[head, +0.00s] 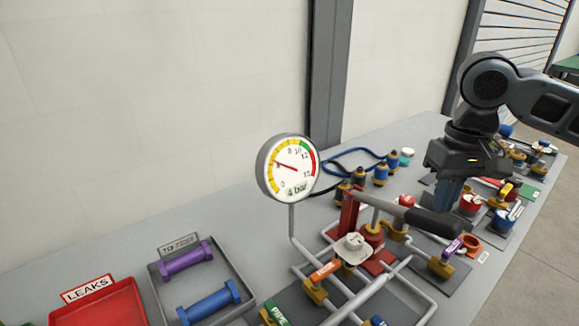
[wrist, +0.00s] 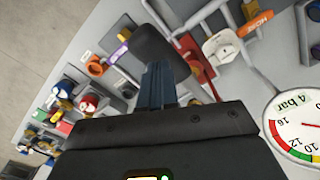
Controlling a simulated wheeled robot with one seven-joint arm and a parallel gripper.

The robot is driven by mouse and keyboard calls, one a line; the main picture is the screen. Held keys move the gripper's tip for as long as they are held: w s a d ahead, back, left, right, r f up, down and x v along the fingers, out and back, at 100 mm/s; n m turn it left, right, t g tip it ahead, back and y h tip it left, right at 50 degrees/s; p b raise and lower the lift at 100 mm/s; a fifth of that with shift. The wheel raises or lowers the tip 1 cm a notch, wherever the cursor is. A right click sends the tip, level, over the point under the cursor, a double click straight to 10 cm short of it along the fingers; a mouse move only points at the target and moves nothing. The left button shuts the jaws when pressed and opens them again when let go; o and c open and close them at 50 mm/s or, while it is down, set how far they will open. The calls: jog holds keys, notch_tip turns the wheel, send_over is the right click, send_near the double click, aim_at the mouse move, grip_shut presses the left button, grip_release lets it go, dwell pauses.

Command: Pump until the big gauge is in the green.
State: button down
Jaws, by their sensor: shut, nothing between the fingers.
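The big round gauge (head: 286,168) stands on a pipe. Its needle lies in the yellow band and its label reads 4 bar; the green band is at the upper right of the dial. It shows at the right edge of the wrist view (wrist: 297,125). The pump has a red post (head: 348,212) and a grey lever ending in a black grip (head: 433,223). My gripper (head: 449,200) points down, shut and empty, over the grip's end. In the wrist view, the shut fingers (wrist: 155,85) overlap the black grip (wrist: 163,52); I cannot tell whether they touch.
Pipes with orange, green and purple tagged valves surround the pump. A white handwheel (head: 353,246) sits beside the red post. A grey tray (head: 245,271) holds purple and blue parts. A red LEAKS tray (head: 100,306) is at lower left. More fittings crowd the bench at right.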

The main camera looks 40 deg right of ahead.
aim_at(431, 233)
dwell(0.3)
notch_tip(431, 233, down, 9)
jog(key=b, duration=0.5)
jog(key=shift+b, duration=0.4)
jog(key=shift+r, duration=0.15)
notch_tip(431, 233, up, 6)
jog(key=p, duration=0.5)
jog(key=shift+p, duration=0.3)
jog(key=shift+r+p, duration=0.6)
jog(key=shift+r, duration=0.8)
jog(key=shift+f, duration=0.15)
